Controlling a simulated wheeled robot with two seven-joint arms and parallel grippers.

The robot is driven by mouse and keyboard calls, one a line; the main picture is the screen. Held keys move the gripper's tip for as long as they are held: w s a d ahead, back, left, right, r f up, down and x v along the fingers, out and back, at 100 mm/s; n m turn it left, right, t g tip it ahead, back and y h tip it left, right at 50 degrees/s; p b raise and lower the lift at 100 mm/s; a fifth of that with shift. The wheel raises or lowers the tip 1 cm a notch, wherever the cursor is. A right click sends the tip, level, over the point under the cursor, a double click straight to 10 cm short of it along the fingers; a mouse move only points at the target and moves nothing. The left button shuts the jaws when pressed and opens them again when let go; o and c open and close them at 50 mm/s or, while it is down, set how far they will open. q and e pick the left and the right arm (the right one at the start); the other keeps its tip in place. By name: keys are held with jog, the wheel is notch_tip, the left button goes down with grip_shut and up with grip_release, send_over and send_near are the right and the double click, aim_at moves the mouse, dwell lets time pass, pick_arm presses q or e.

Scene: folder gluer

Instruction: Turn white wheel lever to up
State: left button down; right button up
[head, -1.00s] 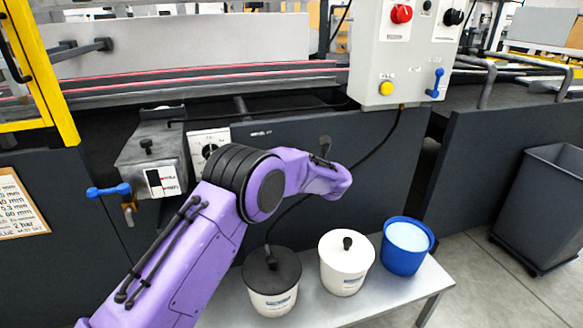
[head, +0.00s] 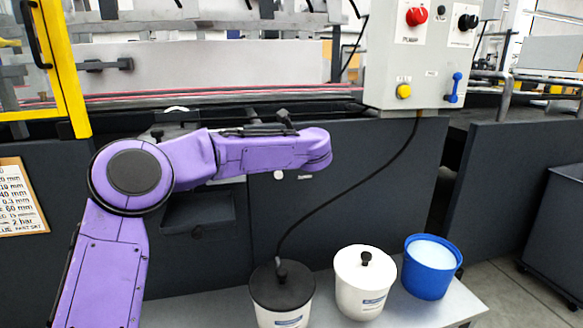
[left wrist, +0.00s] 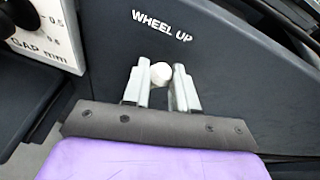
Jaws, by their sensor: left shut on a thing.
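The round white end of the wheel lever (left wrist: 161,74) shows in the left wrist view, just below the printed "WHEEL UP" label (left wrist: 162,25). My left gripper (left wrist: 160,88) is shut on it, one grey finger on each side. The rest of the lever is hidden, so I cannot tell its angle. In the head view my purple left arm crosses in front of the dark machine panel, and its gripper is hidden. My right gripper is in neither view.
A grey control box (head: 420,55) with knobs hangs at upper right. Below, a bench (head: 395,315) holds a black-lidded pot (head: 281,292), a white-lidded pot (head: 364,280) and a blue bucket (head: 430,268). A gap-scale dial plate (left wrist: 40,32) is beside my gripper.

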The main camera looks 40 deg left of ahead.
pick_arm(q)
jog(key=shift+s+a+f+n+t+h+b, duration=0.15)
jog(key=shift+s+a+n+b, duration=0.25)
jog(key=shift+b, duration=0.4)
jog(key=shift+s+a+r+n+t+h+b, duration=0.1)
jog(key=shift+s+a+n+t+h+b, duration=0.15)
jog(key=shift+n+b, duration=0.4)
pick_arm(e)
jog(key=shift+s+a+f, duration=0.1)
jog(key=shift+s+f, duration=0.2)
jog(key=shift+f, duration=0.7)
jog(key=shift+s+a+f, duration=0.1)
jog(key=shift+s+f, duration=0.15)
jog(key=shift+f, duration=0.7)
pick_arm(q)
jog(key=shift+d, duration=0.1)
jog(key=c, duration=0.9)
grip_release()
jog(key=shift+s, duration=0.1)
jog(key=shift+s+d+r, duration=0.1)
jog(key=shift+d+r, duration=0.05)
jog(key=shift+r, duration=0.05)
jog(key=p+v, duration=0.1)
jog(key=v, duration=0.9)
jog(key=shift+s+f, duration=0.1)
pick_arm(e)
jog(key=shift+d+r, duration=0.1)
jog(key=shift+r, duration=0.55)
